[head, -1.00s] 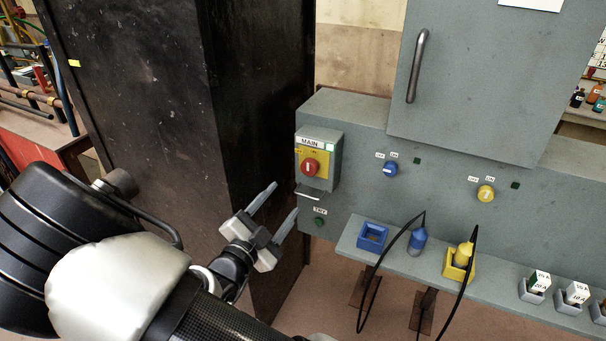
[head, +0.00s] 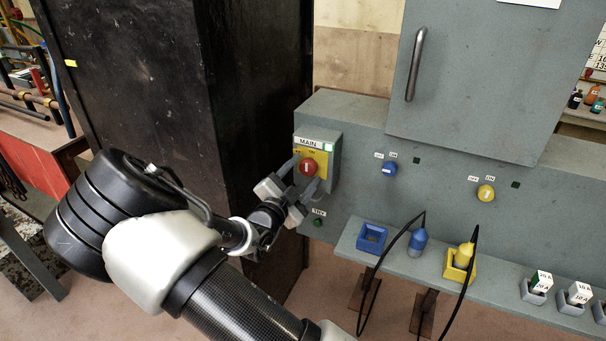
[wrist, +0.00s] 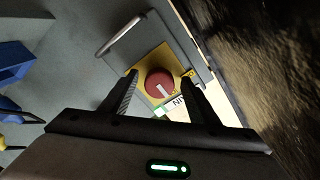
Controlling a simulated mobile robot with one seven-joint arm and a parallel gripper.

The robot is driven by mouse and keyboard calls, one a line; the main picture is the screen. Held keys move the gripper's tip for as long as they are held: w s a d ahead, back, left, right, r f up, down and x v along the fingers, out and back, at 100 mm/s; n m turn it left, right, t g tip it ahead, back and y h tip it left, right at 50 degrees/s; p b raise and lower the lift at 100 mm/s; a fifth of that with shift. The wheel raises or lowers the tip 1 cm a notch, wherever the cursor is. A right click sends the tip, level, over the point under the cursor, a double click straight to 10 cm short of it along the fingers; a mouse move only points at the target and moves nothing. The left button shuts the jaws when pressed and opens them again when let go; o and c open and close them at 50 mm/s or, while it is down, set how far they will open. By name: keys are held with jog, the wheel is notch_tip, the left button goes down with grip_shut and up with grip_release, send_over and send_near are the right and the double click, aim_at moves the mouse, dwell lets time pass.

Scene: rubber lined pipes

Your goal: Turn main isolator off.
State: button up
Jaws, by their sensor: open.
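The main isolator is a round red knob (head: 308,168) with a white bar mark, on a yellow plate under a MAIN label, at the left end of the grey panel. In the wrist view the red knob (wrist: 159,85) sits between my two fingers, its white bar slanting in that picture. My gripper (head: 305,174) is open at the knob, one finger on its upper left and one on its lower right. I cannot tell whether the fingers touch it. The OFF and ON marks on the plate are partly hidden by my fingers.
A dark cabinet (head: 160,120) stands close on the left of the panel. Right of the isolator are a blue knob (head: 389,169) and a yellow knob (head: 486,193). A green TEST button (head: 318,222) is below. A shelf (head: 500,284) with plugs and cables juts out lower right.

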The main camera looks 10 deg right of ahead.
jog(key=shift+c, duration=0.2)
jog(key=c, duration=1)
jog(key=shift+n, duration=0.3)
jog(key=n+p, duration=0.1)
jog(key=n, duration=0.2)
jog(key=shift+d+n, duration=0.1)
jog(key=shift+n, duration=0.2)
jog(key=n+p, duration=0.2)
jog(key=n, duration=0.2)
jog(key=shift+s+d+n, duration=0.1)
jog(key=shift+n, duration=0.2)
jog(key=n+p, duration=0.1)
jog(key=n, duration=0.3)
jog(key=shift+s, duration=0.1)
jog(key=n+p, duration=0.2)
jog(key=n, duration=0.3)
jog(key=shift+d, duration=0.1)
